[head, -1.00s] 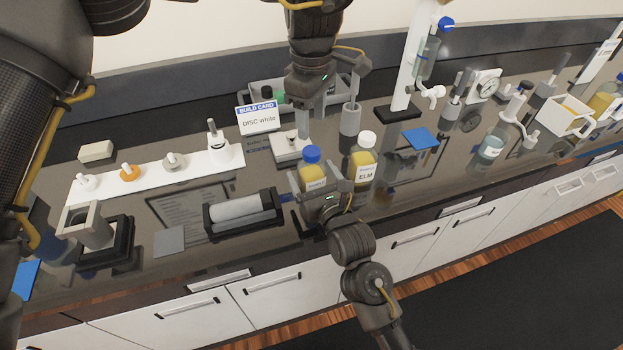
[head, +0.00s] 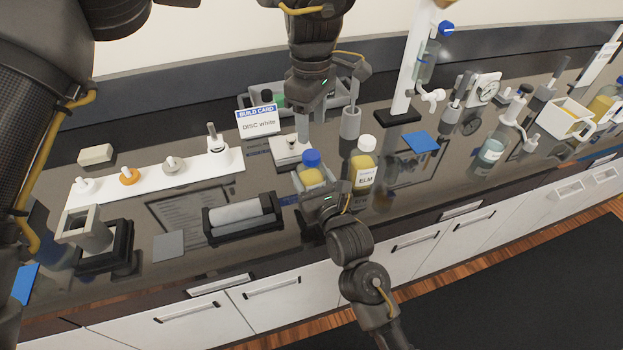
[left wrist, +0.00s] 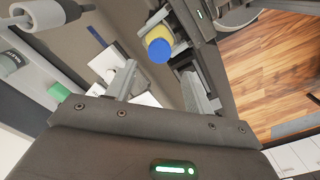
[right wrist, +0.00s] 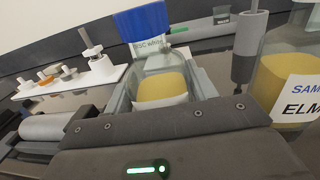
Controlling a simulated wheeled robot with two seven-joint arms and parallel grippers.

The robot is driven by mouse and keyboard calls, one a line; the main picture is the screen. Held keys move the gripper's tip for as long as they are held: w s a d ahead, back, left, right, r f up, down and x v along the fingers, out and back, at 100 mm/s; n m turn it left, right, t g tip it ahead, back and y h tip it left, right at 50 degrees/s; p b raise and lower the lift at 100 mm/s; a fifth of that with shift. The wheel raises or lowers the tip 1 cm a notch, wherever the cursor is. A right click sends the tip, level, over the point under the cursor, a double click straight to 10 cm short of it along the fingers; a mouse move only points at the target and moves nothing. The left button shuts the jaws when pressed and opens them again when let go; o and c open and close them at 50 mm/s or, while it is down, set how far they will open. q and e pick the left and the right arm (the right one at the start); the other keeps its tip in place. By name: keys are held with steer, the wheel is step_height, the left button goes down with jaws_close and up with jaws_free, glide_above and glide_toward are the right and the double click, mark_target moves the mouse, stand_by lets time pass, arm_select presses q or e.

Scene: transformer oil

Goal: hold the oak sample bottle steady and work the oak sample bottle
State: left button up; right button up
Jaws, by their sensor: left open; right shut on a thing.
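The oak sample bottle, taken to be the blue-capped one (head: 312,174), holds yellow oil; its name is not readable. My right gripper (head: 322,192) is shut on its body and hides its lower part. In the right wrist view the bottle (right wrist: 160,88) stands between the fingers, its blue cap (right wrist: 143,22) on. My left gripper (head: 328,118) is open and empty above and behind the bottle, fingers pointing down. In the left wrist view the blue cap (left wrist: 159,49) shows beyond the open fingers, apart from them.
The white-capped ELM bottle (head: 363,168) stands close on the right. A white instrument (head: 290,150) and a grey holder (head: 350,122) stand behind. A black cradle with a grey roller (head: 240,214) is on the left. A build card (head: 257,120) reads DISC white.

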mark_target(311, 155)
arm_select(q)
steer(key=m, duration=0.4)
steer(key=shift+m, duration=0.3)
arm_select(e)
steer(key=shift+f, duration=0.1)
jaws_close()
arm_select(q)
steer(key=shift+f, duration=4.05)
arm_select(e)
steer(key=shift+f, duration=0.1)
arm_select(q)
steer(key=c, duration=1)
steer(key=shift+c, duration=0.2)
